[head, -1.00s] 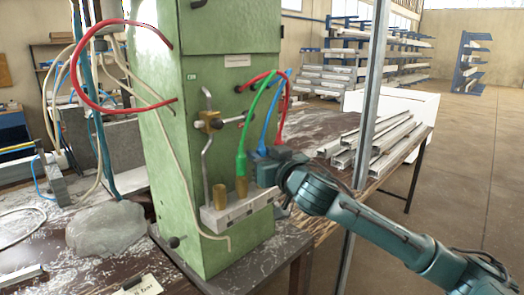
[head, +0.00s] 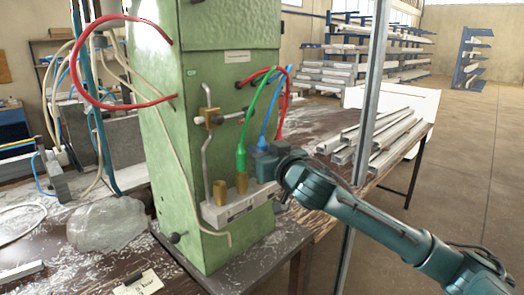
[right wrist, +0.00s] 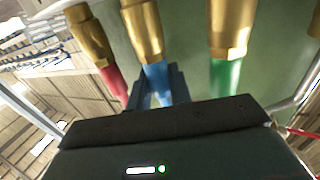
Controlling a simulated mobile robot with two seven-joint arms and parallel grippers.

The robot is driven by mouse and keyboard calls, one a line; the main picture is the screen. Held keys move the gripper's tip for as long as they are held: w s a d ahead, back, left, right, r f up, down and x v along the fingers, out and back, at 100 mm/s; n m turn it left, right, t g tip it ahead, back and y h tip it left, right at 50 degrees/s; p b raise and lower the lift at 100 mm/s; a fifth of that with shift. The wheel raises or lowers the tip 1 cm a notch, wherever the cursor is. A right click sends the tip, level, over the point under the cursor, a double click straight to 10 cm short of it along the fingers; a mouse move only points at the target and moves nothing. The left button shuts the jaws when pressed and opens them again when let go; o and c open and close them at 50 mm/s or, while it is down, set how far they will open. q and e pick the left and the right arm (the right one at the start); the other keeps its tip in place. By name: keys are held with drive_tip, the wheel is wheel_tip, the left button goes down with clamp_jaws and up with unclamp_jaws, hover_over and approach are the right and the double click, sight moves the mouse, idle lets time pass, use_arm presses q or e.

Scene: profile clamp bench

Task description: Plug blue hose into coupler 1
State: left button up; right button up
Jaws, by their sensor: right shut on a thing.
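The blue hose (head: 272,118) hangs in a loop from the front of the green machine. My right gripper (head: 264,162) is shut on its lower end, right of the green hose (head: 242,140). In the right wrist view the fingers flank the blue hose end (right wrist: 157,82), which meets a brass coupler (right wrist: 142,28); I cannot tell how deep it sits. The green hose end (right wrist: 225,75) and red hose end (right wrist: 116,82) meet brass couplers on either side. The left brass coupler (head: 220,192) on the grey rail (head: 238,207) stands empty. My left gripper is out of view.
The green machine (head: 222,90) stands on a dark base plate with a small label card (head: 138,284) in front. A metal post (head: 371,90) rises right of the machine, close to my right arm. Metal profiles (head: 378,137) lie on the bench behind it.

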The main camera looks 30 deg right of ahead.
drive_tip(key=shift+r, duration=0.1)
clamp_jaws()
drive_tip(key=shift+r+p, duration=0.4)
drive_tip(key=shift+r, duration=0.05)
drive_tip(key=shift+r, duration=0.2)
idle(0.5)
drive_tip(key=shift+r+p, duration=1.1)
drive_tip(key=shift+p, duration=0.15)
drive_tip(key=shift+r, duration=0.15)
drive_tip(key=shift+s, duration=0.1)
drive_tip(key=shift+s+d, duration=0.15)
drive_tip(key=shift+s, duration=0.05)
drive_tip(key=s+d+b, duration=0.2)
drive_tip(key=s, duration=0.4)
drive_tip(key=shift+s+d, duration=0.25)
drive_tip(key=shift+s, duration=0.15)
idle(0.5)
